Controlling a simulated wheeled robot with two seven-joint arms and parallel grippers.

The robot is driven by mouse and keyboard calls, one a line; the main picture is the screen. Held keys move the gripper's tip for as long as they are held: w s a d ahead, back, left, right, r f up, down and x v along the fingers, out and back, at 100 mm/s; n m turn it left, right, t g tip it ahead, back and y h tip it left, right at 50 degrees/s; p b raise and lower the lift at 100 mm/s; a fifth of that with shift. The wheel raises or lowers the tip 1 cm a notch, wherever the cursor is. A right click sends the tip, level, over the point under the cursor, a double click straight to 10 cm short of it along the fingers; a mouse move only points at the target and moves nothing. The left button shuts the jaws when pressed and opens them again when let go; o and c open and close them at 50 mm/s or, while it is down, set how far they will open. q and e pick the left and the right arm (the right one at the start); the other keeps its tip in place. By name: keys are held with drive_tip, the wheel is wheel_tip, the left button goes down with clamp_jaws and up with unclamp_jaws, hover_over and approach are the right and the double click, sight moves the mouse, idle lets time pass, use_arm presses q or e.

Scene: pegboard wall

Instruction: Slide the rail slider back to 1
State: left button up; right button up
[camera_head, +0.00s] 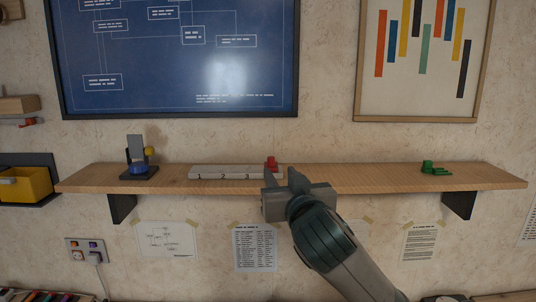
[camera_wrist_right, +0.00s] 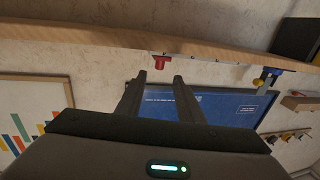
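The pale grey rail (camera_head: 225,173), marked 1, 2 and 3 from left to right in the head view, lies along the wooden shelf. The red rail slider (camera_head: 271,162) is at its right end, past the 3. Any mark there is hidden behind my right gripper (camera_head: 282,178). That gripper is in front of the slider at the shelf's front edge, with its fingers apart. In the right wrist view, the red slider (camera_wrist_right: 160,62) shows just beyond the gap between the open fingertips (camera_wrist_right: 159,79). Nothing is held. My left gripper is out of view.
The wooden shelf (camera_head: 370,180) also carries a small stand with a blue base (camera_head: 138,171) at the left and green pieces (camera_head: 432,168) at the right. The shelf is clear between the rail and the green pieces. A yellow bin (camera_head: 27,184) hangs at the far left.

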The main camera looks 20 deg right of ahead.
sight(271, 162)
drive_tip(key=w+p, duration=0.1)
drive_tip(key=w, duration=0.3)
drive_tip(key=w+p, duration=0.2)
drive_tip(key=w, duration=0.2)
drive_tip(key=w+d+p, duration=0.1)
drive_tip(key=w+p, duration=0.1)
drive_tip(key=w, duration=0.3)
drive_tip(key=shift+d+r, duration=0.1)
drive_tip(key=shift+w, duration=0.8)
drive_tip(key=shift+c, duration=0.3)
clamp_jaws()
